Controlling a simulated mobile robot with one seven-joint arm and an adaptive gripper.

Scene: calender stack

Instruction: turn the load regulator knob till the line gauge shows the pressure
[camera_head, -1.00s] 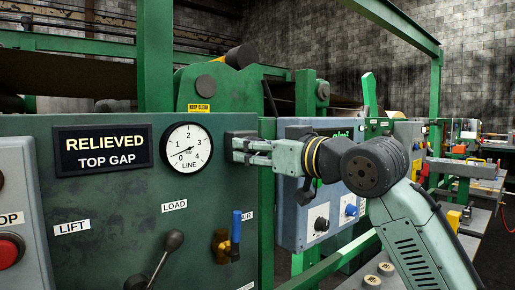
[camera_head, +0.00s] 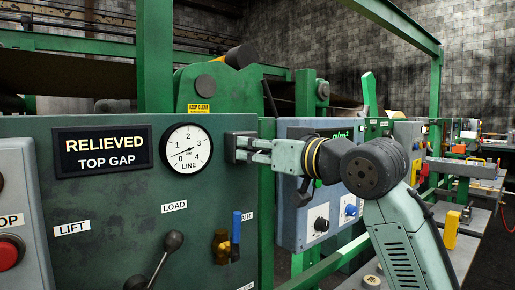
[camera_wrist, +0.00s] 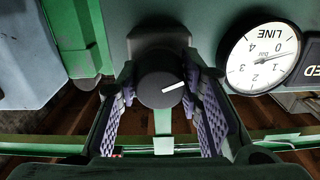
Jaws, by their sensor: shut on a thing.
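The load regulator knob (camera_wrist: 155,91) is round and black with a white pointer mark, which points right and slightly up in the wrist view. My gripper (camera_head: 246,148) reaches it from the right at the panel's right edge. In the wrist view its two ridged fingers (camera_wrist: 160,100) sit on either side of the knob, shut on it. In the head view the fingers hide most of the knob. The line gauge (camera_head: 186,138) is a white dial marked 0 to 4. Its needle points left and slightly down, between 0 and 1; the wrist view shows the gauge (camera_wrist: 247,57) upside down.
A sign (camera_head: 102,151) reads RELIEVED, TOP GAP. Below are a black-knobbed lever (camera_head: 172,243) by the LOAD label and a blue-handled valve (camera_head: 236,228). A blue-grey control box (camera_head: 303,215) stands behind my gripper. A red button (camera_head: 8,253) is at far left.

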